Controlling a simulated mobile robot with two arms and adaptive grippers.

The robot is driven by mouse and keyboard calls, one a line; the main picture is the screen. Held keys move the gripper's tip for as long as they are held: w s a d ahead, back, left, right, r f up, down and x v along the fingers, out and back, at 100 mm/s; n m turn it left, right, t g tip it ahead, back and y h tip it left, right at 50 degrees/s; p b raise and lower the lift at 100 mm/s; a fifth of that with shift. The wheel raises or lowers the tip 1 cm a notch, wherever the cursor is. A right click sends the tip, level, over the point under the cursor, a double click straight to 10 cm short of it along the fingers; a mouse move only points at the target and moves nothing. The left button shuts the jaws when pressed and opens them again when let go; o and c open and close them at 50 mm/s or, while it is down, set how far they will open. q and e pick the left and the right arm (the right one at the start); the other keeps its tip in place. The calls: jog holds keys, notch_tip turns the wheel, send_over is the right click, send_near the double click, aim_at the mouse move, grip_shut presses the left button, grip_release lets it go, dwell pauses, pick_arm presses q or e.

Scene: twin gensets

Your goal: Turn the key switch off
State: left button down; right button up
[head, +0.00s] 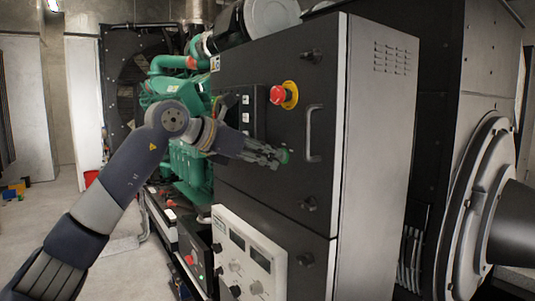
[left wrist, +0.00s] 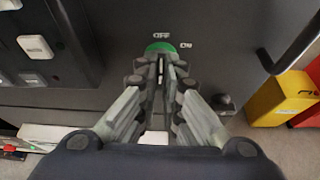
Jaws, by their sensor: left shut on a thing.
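The key switch (left wrist: 160,47) shows as a green round piece on the black cabinet front, with an OFF label just above it in the left wrist view. In the head view its green edge (head: 285,156) shows just past my fingertips. My left gripper (head: 276,158) reaches the panel from the left, and its fingers are closed together on the switch. In the left wrist view the fingers of my left gripper (left wrist: 161,65) cover most of the switch, so its exact turn cannot be told. My right gripper is not in view.
A red emergency stop button (head: 279,95) on a yellow base sits above the switch. A door handle (head: 313,133) stands out to its right. Black knobs (head: 309,204) stick out along the door edge. A white gauge panel (head: 247,255) is below.

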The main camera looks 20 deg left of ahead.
pick_arm(q)
jog(key=shift+r+n, duration=0.1)
jog(key=shift+n, duration=0.2)
jog(key=c, duration=1.8)
grip_release()
jog(key=shift+o, duration=0.2)
jog(key=v, duration=1.2)
jog(key=shift+a, duration=0.15)
jog(key=shift+w, duration=0.1)
